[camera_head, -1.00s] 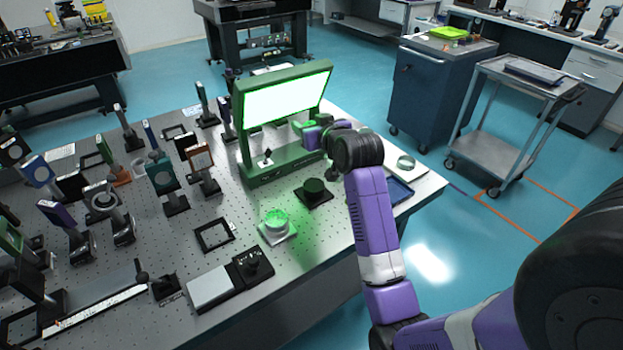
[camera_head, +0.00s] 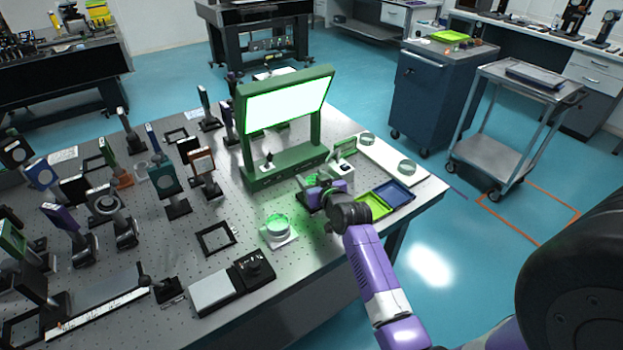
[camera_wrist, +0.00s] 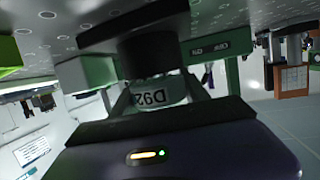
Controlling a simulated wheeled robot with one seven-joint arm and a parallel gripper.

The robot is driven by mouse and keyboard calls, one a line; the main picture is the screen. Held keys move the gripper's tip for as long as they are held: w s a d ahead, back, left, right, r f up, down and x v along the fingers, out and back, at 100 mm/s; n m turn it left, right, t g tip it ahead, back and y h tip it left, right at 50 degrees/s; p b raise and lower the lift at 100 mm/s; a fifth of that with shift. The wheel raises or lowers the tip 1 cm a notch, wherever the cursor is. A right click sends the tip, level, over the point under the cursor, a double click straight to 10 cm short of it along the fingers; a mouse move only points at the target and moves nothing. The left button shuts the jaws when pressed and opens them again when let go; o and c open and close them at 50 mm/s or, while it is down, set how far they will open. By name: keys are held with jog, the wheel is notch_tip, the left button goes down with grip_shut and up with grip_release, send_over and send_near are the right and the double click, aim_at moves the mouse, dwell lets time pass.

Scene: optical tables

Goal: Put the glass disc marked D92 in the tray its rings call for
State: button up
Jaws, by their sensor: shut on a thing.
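The glass disc marked D92 (camera_wrist: 160,92) is between the fingers of my gripper (camera_wrist: 158,98) in the wrist view, which shows the scene upside down. My gripper is shut on it. A round black stand (camera_wrist: 150,52) is right at the disc; I cannot tell whether they touch. In the head view my gripper (camera_head: 316,190) is low over the table in front of the green frame, and the disc is hidden there. A yellow-green tray (camera_head: 372,207) and a blue tray (camera_head: 409,193) lie side by side to its right.
The green frame (camera_head: 245,150) with a lit panel (camera_head: 288,102) stands behind. A glowing green round piece on a white base (camera_head: 278,228) is to the left. A white board (camera_head: 385,155) with two glass rounds lies at back right. Mounted optics crowd the left.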

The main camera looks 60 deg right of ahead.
jog(key=shift+f, duration=0.15)
jog(key=shift+f, duration=0.15)
jog(key=o, duration=1.5)
